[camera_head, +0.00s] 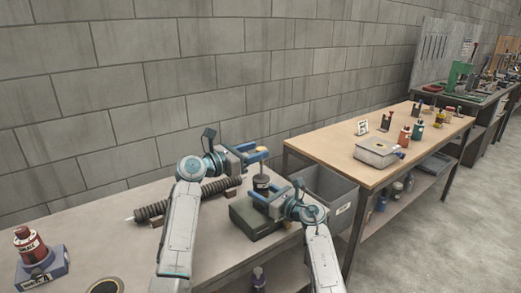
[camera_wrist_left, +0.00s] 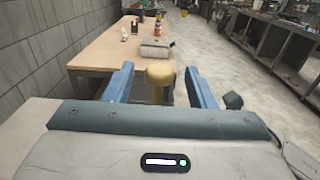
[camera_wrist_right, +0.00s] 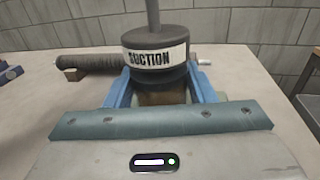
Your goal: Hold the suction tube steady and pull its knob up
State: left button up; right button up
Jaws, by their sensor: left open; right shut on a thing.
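The suction tube (camera_head: 262,182) is a dark upright cylinder with a white label near the right end of the near table. In the right wrist view its label on the tube (camera_wrist_right: 157,56) reads SUCTION, and a grey rod (camera_wrist_right: 152,15) rises from its top. My right gripper (camera_wrist_right: 160,88) is shut on the tube's body below the label. The yellowish wooden knob (camera_wrist_left: 160,72) stands above the tube. My left gripper (camera_wrist_left: 159,80) is open, with one blue finger on each side of the knob and gaps visible. The tube is hidden from the left wrist view.
A ribbed hose (camera_head: 155,209) lies to the left. A grey bin (camera_head: 330,187) is close on the right, before a wooden table (camera_head: 330,141). A red bottle (camera_head: 28,239) stands far left.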

pick_arm(q)
jog(key=v, duration=0.9)
jog(key=shift+a, duration=0.1)
pick_arm(e)
jog(key=o, duration=1.2)
jog(key=shift+c, duration=0.2)
